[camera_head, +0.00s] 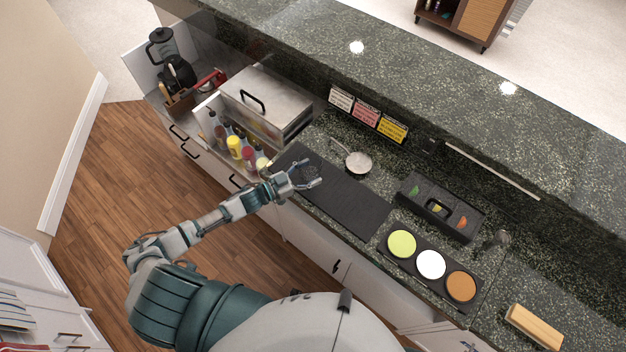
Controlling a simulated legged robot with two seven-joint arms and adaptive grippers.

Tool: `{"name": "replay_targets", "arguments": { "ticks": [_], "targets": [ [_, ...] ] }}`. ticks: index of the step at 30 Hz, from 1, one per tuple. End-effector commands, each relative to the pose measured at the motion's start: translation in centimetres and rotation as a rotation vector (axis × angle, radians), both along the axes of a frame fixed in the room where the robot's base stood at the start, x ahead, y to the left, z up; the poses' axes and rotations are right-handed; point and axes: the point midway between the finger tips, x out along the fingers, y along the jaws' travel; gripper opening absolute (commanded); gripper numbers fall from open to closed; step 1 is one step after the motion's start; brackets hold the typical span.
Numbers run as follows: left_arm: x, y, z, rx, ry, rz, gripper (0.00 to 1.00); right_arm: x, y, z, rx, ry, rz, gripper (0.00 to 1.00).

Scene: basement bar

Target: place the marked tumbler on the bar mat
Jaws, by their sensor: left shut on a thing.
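The bar mat (350,204) is a long dark rectangle lying on the green speckled counter. My left gripper (311,178) is over the upper left part of the mat and is shut on the tumbler (309,171). The tumbler looks like a small clear glass, hard to make out against the dark mat. Its mark cannot be made out. Whether its base touches the mat cannot be told. My right gripper is not in view.
A strainer (358,162) lies just behind the mat. A black garnish tray (440,207) and a holder with green, white and orange rounds (431,265) stand to the right. Squeeze bottles (234,146) stand to the left. The mat's lower right part is clear.

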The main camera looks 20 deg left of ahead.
Motion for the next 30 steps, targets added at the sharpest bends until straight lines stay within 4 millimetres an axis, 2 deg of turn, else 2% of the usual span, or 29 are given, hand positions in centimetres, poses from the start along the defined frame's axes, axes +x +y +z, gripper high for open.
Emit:
{"name": "replay_targets", "arguments": {
  "ticks": [6,10,20,21,24,30],
  "targets": [
    [0.0,-0.2,-3.0,0.001,0.001,0.001,0.18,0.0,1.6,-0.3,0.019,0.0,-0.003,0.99],
    [0.0,-0.5,-3.9,0.004,-0.002,-0.001,0.18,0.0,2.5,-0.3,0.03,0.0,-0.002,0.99],
    [0.0,-0.3,-4.2,0.004,-0.002,-0.001,0.18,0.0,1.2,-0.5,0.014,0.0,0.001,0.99],
    [0.0,-0.2,-4.3,0.004,0.0,-0.001,0.73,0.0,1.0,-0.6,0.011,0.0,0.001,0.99],
    [0.0,-0.2,-4.3,0.003,0.0,-0.001,0.95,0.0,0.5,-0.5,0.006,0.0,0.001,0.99],
    [0.0,-0.2,-4.2,0.002,-0.001,-0.001,0.95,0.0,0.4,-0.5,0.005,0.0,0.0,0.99]
  ]
}}
